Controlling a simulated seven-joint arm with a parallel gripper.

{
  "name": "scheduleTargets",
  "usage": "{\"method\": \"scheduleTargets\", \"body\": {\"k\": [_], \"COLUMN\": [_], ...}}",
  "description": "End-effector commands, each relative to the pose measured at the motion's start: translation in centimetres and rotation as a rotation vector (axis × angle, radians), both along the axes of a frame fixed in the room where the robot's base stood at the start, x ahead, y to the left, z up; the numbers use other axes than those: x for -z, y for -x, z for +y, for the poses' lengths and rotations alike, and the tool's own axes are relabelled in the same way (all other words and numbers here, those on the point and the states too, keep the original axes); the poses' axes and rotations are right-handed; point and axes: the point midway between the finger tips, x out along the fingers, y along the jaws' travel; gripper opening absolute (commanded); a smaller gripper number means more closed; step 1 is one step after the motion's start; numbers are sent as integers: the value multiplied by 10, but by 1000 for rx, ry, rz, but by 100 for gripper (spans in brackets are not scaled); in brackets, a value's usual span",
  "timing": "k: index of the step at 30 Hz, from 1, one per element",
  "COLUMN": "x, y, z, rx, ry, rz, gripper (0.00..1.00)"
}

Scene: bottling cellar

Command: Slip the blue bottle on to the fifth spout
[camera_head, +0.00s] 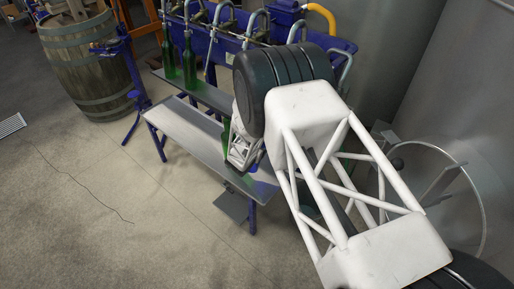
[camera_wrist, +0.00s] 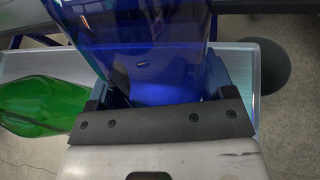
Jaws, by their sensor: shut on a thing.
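In the wrist view my gripper (camera_wrist: 157,88) is shut on the blue bottle (camera_wrist: 145,45), a clear deep-blue glass body between its two fingers. The bottle's neck and mouth are out of that view. In the head view my gripper (camera_head: 240,152) is over the front bench of the blue filling machine (camera_head: 228,54), mostly hidden by my arm, and I cannot make out the blue bottle there. A row of curved metal spouts (camera_head: 212,42) runs along the machine. My arm covers part of the row, so I cannot tell the fifth spout clearly.
Two green bottles (camera_head: 190,62) stand upright at the left spouts. Another green bottle (camera_wrist: 45,103) is beside my gripper at left in the wrist view. The grey bench (camera_head: 185,132) is bare on its left. A wooden barrel (camera_head: 85,65) stands at back left; steel tanks (camera_head: 400,50) are at right.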

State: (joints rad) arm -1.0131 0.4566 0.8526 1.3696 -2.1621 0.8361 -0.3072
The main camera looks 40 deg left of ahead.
Motion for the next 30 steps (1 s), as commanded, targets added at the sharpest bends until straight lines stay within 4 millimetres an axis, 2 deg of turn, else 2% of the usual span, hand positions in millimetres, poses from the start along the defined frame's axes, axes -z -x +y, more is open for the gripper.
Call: {"method": "scheduleTargets", "body": {"k": [30], "x": [-14], "y": [-7], "z": [0], "rx": [30], "ry": [13], "rz": [-2], "gripper": [36]}}
